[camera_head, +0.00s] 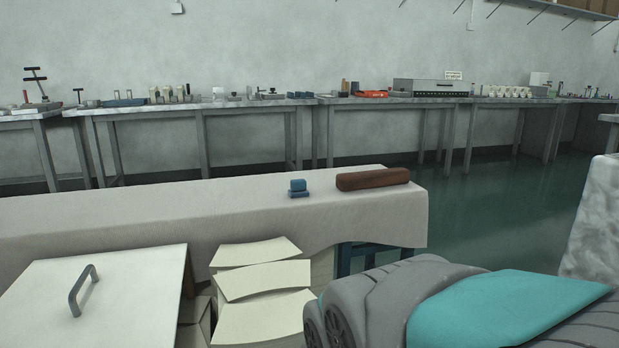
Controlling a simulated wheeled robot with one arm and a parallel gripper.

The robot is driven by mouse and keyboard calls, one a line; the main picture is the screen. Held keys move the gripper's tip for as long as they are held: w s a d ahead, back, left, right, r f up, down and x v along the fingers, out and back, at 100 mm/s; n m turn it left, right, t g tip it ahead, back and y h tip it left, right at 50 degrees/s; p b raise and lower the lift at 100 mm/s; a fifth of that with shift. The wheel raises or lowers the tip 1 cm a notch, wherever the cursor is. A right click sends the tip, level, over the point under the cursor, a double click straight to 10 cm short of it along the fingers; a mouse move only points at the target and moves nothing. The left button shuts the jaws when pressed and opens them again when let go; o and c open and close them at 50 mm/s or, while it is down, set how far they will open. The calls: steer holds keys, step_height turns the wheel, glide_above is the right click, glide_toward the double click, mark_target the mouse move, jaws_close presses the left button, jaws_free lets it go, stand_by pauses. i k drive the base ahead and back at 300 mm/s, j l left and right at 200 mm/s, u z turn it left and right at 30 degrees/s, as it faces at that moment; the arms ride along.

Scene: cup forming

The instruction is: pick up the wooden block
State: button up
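A long reddish-brown block with rounded edges (373,179), which looks like wood, lies flat near the right end of the cloth-covered table (160,212). Its long side runs roughly left to right in the picture. My gripper is not in view, so its place relative to the block and its opening cannot be seen.
A small blue stepped object (298,188) sits just left of the block. A white lid with a grey handle (135,290) and stacked pale sheets (262,282) are in front. Far benches (250,107) carry many small items. The cloth's left part is clear.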

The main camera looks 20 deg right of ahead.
mark_target(362, 180)
steer(key=i+l, duration=0.25)
steer(key=l, duration=0.15)
steer(key=i+l+z, duration=0.1)
steer(key=l, duration=0.3)
steer(key=i+l, duration=0.35)
